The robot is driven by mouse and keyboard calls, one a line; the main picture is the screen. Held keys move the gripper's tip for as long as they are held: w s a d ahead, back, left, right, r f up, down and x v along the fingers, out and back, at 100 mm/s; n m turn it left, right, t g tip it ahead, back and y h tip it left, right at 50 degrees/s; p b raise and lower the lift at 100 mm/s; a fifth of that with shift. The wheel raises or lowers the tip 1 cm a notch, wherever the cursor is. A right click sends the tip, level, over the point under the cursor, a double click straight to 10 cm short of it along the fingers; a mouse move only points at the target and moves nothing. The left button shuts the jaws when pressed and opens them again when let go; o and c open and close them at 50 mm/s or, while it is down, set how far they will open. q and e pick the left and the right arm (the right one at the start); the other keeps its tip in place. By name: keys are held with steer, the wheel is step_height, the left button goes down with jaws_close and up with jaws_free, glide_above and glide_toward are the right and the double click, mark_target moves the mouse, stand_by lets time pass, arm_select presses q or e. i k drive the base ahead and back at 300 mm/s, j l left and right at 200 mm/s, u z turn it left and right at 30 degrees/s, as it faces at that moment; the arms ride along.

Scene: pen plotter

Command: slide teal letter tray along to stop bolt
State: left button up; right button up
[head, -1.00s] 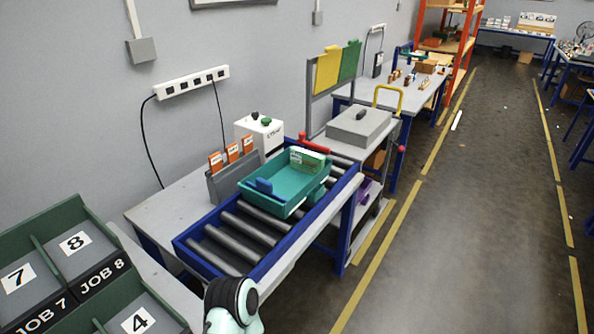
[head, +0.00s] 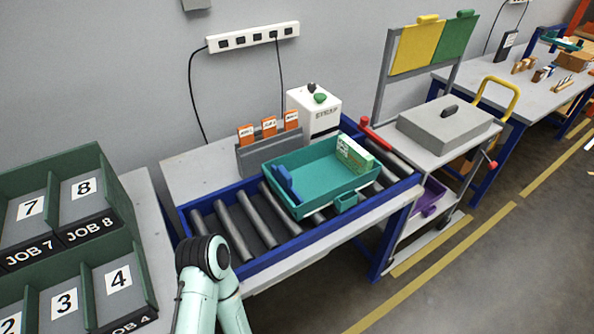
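The teal letter tray (head: 318,170) sits on the roller conveyor (head: 240,232) with blue side rails, toward its right part. A blue block-like piece (head: 286,184) is at the tray's left end, and a white-and-green box (head: 354,154) is at its right end. A small teal handle or cup (head: 346,202) is on its near side. A red bar (head: 376,136) is at the far right end of the conveyor; I cannot tell whether it is the stop bolt. A pale arm link of mine shows at the bottom, but neither gripper is in view.
Green numbered job bins (head: 84,230) stand at the left. A rack with orange cards (head: 270,146) and a white device (head: 314,112) stand behind the conveyor. A grey cart (head: 440,150) with a lidded box (head: 450,122) adjoins the right end. Rollers left of the tray are bare.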

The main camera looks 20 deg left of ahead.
mark_target(321, 179)
steer(key=i+l+u, duration=0.2)
steer(key=u, duration=0.15)
steer(key=i+l+u, duration=0.15)
steer(key=l+u, duration=0.2)
steer(key=i+l+u, duration=0.1)
steer(key=l+u, duration=0.2)
